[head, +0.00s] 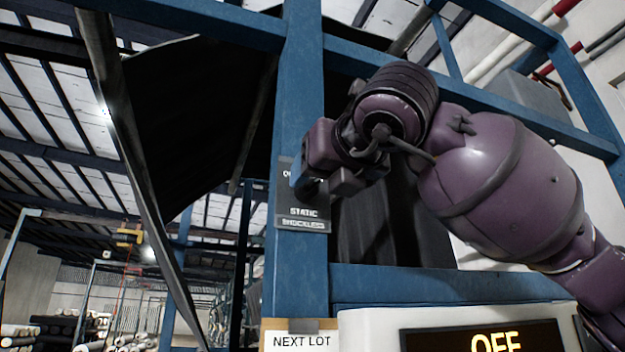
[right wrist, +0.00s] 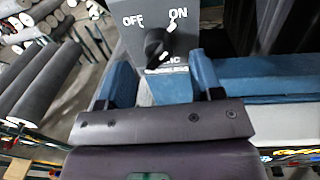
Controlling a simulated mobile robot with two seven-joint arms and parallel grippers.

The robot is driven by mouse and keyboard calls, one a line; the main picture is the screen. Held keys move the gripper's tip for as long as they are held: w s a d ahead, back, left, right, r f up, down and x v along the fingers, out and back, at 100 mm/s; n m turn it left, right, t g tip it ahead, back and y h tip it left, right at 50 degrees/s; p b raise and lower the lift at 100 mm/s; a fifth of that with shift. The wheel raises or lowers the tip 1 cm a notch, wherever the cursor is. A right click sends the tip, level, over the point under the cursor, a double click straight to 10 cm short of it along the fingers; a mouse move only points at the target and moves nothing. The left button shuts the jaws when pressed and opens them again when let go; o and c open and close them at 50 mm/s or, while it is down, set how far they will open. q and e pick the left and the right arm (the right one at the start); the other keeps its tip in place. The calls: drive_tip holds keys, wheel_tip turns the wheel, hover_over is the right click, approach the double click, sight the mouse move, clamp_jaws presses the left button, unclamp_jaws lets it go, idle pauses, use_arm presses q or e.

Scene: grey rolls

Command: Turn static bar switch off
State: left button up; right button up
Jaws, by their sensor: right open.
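The switch is a grey box with a black knob (right wrist: 157,43) and white OFF and ON labels in the right wrist view. A white mark shows beside the knob below ON. In the head view, the STATIC label plate (head: 303,217) is on the blue post, and my gripper hides most of the switch. My right gripper (head: 312,182) is in front of the switch. In the right wrist view its blue fingers (right wrist: 163,82) are spread apart with nothing between them, and the knob is just beyond the gap. My left gripper is not in view.
The blue frame post (head: 300,110) and crossbar (head: 440,285) stand around the switch. A display panel (head: 490,340) reading OFF and a NEXT LOT sign (head: 301,341) are below. Grey rolls (right wrist: 45,80) lie at left in the right wrist view.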

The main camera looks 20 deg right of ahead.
sight(314, 184)
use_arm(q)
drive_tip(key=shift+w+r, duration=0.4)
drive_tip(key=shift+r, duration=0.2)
use_arm(e)
drive_tip(key=shift+w+a, duration=0.15)
drive_tip(key=shift+w, duration=1.4)
drive_tip(key=c, duration=0.9)
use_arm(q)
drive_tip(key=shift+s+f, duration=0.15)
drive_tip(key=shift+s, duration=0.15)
